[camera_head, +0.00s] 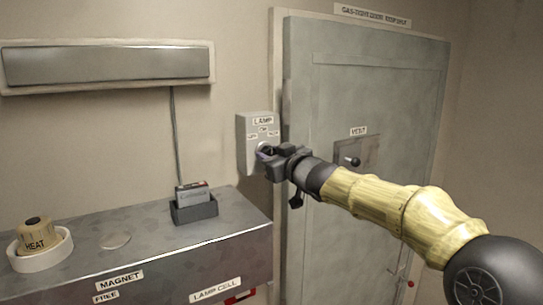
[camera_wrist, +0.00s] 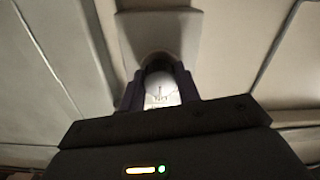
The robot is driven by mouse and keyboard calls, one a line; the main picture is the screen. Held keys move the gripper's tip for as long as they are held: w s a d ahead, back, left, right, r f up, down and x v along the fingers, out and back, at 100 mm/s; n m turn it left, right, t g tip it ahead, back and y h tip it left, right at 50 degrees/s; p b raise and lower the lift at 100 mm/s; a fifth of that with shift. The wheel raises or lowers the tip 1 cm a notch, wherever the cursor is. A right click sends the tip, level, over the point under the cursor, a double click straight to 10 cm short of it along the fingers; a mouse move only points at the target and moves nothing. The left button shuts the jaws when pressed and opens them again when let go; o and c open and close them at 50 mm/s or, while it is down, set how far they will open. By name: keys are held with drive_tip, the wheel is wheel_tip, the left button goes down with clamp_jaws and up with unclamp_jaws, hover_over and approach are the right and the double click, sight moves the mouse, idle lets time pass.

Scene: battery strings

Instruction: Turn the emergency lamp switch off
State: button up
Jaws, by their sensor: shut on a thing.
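The emergency lamp switch is a grey wall box (camera_head: 250,128) with a "LAMP" label at its top and smaller markings below, left of the grey door. My gripper (camera_head: 264,152) reaches in from the right and is shut on the switch knob at the lower part of the box. In the wrist view the box is a pale block (camera_wrist: 158,35) ahead. The round light knob (camera_wrist: 161,90) sits between my dark fingers (camera_wrist: 160,98). My gripper hides most of the knob in the head view, and its setting is too small to read.
A long lamp (camera_head: 105,64) hangs above.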

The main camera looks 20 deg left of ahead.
drive_tip(key=n, duration=0.5)
drive_tip(key=shift+n, duration=2.1)
drive_tip(key=o, duration=1)
drive_tip(key=shift+c, duration=0.2)
